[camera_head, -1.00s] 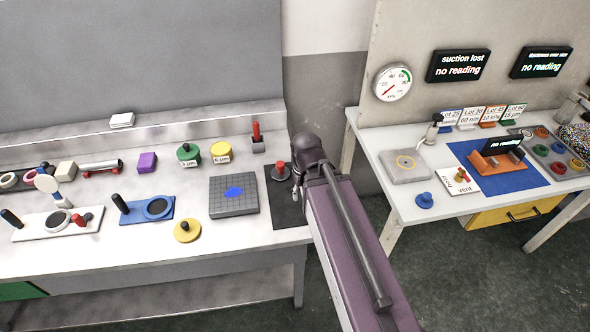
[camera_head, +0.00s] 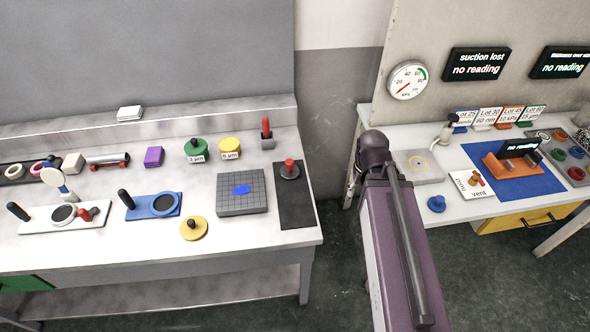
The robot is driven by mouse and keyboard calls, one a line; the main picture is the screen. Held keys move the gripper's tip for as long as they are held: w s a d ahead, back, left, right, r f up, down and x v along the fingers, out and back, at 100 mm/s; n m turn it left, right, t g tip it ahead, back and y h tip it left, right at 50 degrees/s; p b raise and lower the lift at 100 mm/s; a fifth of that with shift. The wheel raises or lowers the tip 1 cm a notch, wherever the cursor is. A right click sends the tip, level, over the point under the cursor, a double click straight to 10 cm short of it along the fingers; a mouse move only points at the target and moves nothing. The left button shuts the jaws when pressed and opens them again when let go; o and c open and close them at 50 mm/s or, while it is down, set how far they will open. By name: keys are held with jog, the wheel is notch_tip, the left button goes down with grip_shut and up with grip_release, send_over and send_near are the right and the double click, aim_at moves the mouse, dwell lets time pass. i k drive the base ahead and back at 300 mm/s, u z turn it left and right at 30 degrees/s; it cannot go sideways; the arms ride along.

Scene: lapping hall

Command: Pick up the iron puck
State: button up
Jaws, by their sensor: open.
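A dark grey puck with a red knob (camera_head: 289,172), which looks like the iron puck, sits upright on the black mat (camera_head: 296,213) at the right end of the left bench. My gripper (camera_head: 350,190) shows only in small part, at the left of my wrist. It is open and empty, to the right of the puck and apart from it, over the gap between the benches. My arm hides part of the gripper.
A grey gridded block (camera_head: 230,204) with a blue patch stands left of the mat. A red-handled tool in a holder (camera_head: 267,142) stands behind the puck. A yellow knobbed disc (camera_head: 194,228) lies farther left. The right bench holds a blue knobbed puck (camera_head: 436,204).

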aim_at(289, 171)
jog(key=z, duration=0.1)
jog(key=k, duration=1.25)
jog(key=u, duration=0.4)
jog(key=i, duration=1)
